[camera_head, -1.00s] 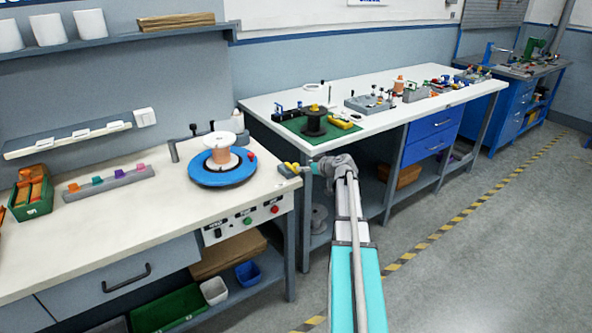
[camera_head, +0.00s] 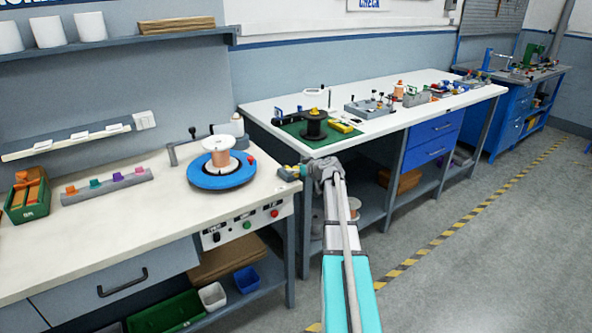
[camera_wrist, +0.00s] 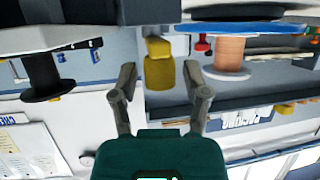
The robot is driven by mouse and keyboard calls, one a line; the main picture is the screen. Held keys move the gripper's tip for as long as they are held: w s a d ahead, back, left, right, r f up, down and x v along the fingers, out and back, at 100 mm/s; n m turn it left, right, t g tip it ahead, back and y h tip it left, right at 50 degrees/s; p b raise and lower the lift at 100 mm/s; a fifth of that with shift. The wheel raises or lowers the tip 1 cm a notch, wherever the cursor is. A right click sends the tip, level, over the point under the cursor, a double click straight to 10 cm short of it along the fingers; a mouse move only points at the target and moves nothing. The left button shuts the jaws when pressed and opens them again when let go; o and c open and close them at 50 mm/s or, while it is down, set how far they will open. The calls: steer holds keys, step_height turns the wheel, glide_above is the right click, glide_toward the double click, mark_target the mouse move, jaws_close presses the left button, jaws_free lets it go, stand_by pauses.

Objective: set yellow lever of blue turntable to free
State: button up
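The blue turntable (camera_head: 222,178) lies on the left bench near its right end and carries a copper-coloured spool (camera_head: 221,158). In the wrist view, which looks upside down, the turntable (camera_wrist: 245,28) shows at the upper right with the spool (camera_wrist: 230,54). A yellow lever (camera_wrist: 159,73) hangs in the wrist view between the fingers of my gripper (camera_wrist: 160,88), with visible gaps on both sides. My gripper is open. In the head view my gripper (camera_head: 291,173) is at the bench's right end, small, and the lever there is hard to make out.
A red knob (camera_head: 251,160) sits by the turntable's right edge. The bench front has a control panel (camera_head: 243,223) with buttons. A second bench behind carries a black spool (camera_head: 314,124) on a green mat. Open floor (camera_head: 470,250) lies to the right.

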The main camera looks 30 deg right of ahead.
jaws_close()
steer(key=shift+s+d, duration=0.1)
